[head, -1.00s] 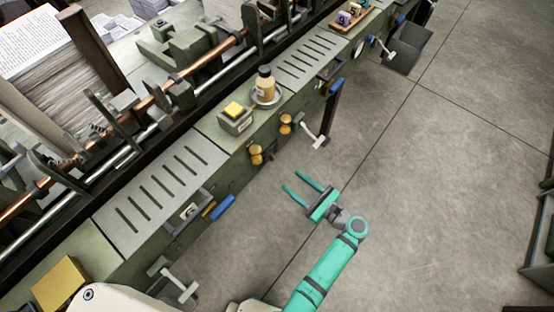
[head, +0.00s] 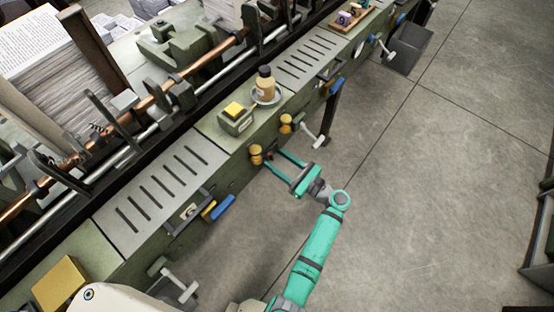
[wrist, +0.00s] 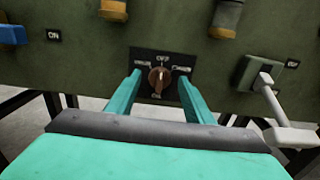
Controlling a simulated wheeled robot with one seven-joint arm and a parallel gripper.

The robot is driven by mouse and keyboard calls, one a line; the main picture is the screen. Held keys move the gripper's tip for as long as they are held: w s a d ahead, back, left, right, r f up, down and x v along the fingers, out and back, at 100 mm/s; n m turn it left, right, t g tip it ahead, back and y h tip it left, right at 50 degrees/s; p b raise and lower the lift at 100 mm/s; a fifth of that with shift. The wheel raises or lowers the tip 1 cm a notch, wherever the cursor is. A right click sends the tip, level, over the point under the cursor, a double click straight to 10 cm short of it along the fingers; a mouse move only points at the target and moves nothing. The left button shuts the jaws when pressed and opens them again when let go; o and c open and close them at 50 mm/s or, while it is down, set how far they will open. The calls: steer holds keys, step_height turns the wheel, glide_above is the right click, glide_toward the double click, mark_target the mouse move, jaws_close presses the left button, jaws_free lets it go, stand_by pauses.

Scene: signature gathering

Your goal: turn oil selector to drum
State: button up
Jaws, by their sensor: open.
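The oil selector (wrist: 159,77) is a brown round knob on a black plate on the green machine front, in the middle of the wrist view. Its light pointer mark stands roughly upright. Small white labels surround it; the top one looks like OFF, and the others are too small to read surely. My gripper (head: 273,160) is open, its teal fingers reaching to the machine front in the head view. In the wrist view its fingers flank the knob left and right, with a gap visible on each side. Whether the fingertips are level with the knob in depth, I cannot tell.
Yellow knobs (head: 256,154) sit close beside my fingers, with more to the right (head: 286,123). A pale lever (wrist: 267,90) juts out at the right. A blue handle (wrist: 12,34) is at the left. The floor (head: 400,200) behind my arm is clear.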

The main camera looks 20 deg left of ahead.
steer(key=shift+w+a, duration=0.1)
steer(key=shift+a, duration=0.2)
steer(key=c, duration=1)
steer(key=n, duration=0.5)
steer(key=shift+n, duration=0.3)
steer(key=shift+f+n, duration=0.1)
steer(key=shift+n, duration=2.1)
